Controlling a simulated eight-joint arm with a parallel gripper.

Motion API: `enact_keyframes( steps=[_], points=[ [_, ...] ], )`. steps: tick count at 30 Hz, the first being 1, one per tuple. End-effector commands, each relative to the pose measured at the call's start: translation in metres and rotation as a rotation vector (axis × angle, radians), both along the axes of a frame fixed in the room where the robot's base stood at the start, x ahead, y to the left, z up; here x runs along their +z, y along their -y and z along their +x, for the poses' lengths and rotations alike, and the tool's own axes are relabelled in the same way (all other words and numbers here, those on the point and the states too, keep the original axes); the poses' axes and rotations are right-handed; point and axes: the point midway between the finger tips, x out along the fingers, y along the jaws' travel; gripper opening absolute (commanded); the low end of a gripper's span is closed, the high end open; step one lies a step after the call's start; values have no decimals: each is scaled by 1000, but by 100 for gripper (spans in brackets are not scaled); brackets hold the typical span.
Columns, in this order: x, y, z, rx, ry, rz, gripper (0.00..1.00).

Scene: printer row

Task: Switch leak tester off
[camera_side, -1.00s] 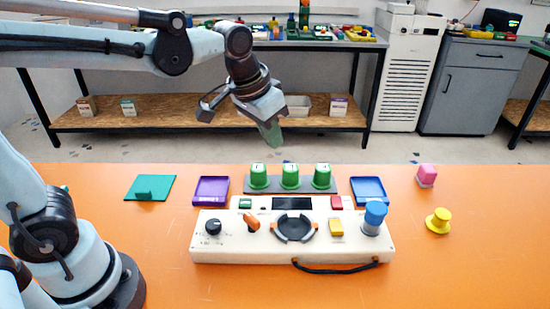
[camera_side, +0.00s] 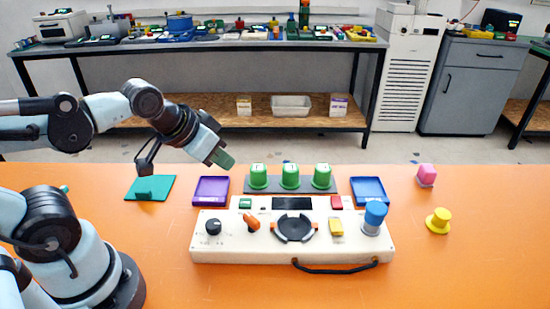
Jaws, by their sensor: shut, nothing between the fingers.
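The leak tester (camera_side: 270,250) is a cream box on the orange table. On its top are a black knob (camera_side: 213,227), an orange lever (camera_side: 252,222), a round dark holder with orange parts (camera_side: 294,228), a dark display (camera_side: 292,203), a green button (camera_side: 245,203), a red button (camera_side: 336,202), a yellow button (camera_side: 336,227) and a blue cylinder (camera_side: 374,216). A tiny switch-like part beside the green button is too small to read. My gripper (camera_side: 226,162) is shut and empty, tilted down to the right, above the purple tray and apart from the tester.
Behind the tester are a purple tray (camera_side: 211,197), a grey rack (camera_side: 273,190) with green-capped pieces (camera_side: 290,176) and a blue tray (camera_side: 368,196). A green plate (camera_side: 165,189) lies left; pink (camera_side: 426,174) and yellow (camera_side: 438,220) pieces stand right. A black cable loops in front.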

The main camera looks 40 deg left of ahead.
Motion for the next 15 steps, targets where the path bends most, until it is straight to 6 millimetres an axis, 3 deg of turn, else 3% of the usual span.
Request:
enact_keyframes(
  steps=[5, 15],
  points=[
    [3, 11, 11, -80, -7, -8, 0],
    [9, 59, 59, -457, 30, -46, 0]
  ],
)
